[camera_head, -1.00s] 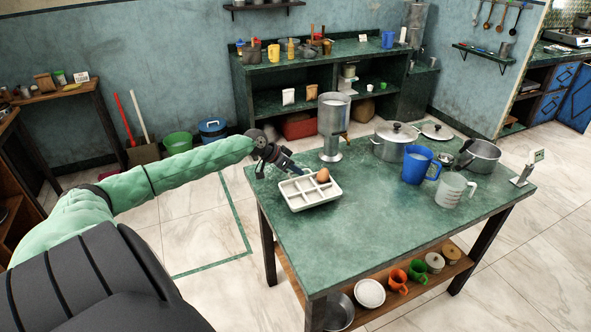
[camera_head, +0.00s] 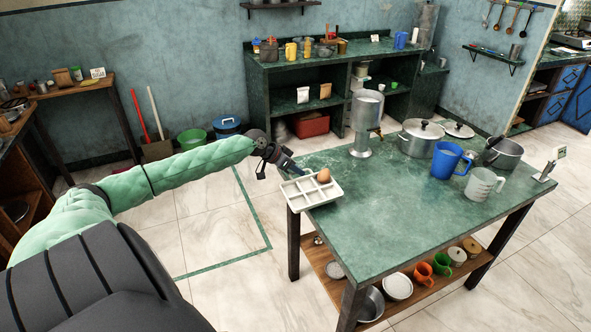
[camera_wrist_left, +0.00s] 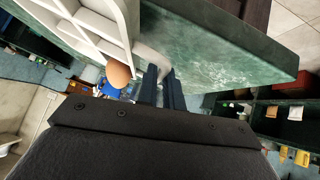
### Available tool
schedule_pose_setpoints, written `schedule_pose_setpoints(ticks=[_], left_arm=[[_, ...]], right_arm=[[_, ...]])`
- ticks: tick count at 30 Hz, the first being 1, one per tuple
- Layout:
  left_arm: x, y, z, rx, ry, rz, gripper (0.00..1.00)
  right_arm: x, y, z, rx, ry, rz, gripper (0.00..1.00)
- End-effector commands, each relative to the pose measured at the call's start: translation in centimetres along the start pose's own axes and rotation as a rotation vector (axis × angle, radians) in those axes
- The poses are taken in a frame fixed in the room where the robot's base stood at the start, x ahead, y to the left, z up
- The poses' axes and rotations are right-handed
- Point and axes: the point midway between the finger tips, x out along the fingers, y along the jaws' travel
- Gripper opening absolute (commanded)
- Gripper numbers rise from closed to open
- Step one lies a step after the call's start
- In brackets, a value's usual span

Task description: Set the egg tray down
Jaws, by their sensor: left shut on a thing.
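The white egg tray (camera_head: 318,201) has several compartments and is at the left edge of the green-topped table (camera_head: 390,218) in the head view. One brown egg (camera_head: 323,175) sits at its far right corner. My left gripper (camera_head: 290,167) is shut on the far edge of the tray. In the left wrist view the tray (camera_wrist_left: 88,19) and egg (camera_wrist_left: 118,74) show beside the dark fingers (camera_wrist_left: 162,84). I cannot tell whether the tray touches the tabletop. My right gripper is not in view.
A metal dispenser (camera_head: 366,125) stands behind the tray. The table's middle and front are clear. Mugs and bowls lie on its lower shelf.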

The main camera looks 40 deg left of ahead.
Motion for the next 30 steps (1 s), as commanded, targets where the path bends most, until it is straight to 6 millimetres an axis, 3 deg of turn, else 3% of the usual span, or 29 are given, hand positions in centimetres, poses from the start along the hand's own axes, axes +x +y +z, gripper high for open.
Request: schedule_pose_setpoints(ticks=[9,16,20,30], left_arm=[[0.5,2.3,0.0,-0.020,0.007,-0.021,0.00],[1.4,5.3,0.2,-0.048,0.015,-0.048,0.00],[2.0,7.8,0.2,-0.071,0.023,-0.071,0.00],[4.7,17.5,0.5,-0.167,0.051,-0.159,0.00]], right_arm=[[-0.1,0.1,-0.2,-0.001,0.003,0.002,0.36],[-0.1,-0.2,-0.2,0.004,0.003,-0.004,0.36],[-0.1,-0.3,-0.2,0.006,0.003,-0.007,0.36],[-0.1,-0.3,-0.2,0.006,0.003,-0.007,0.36]])
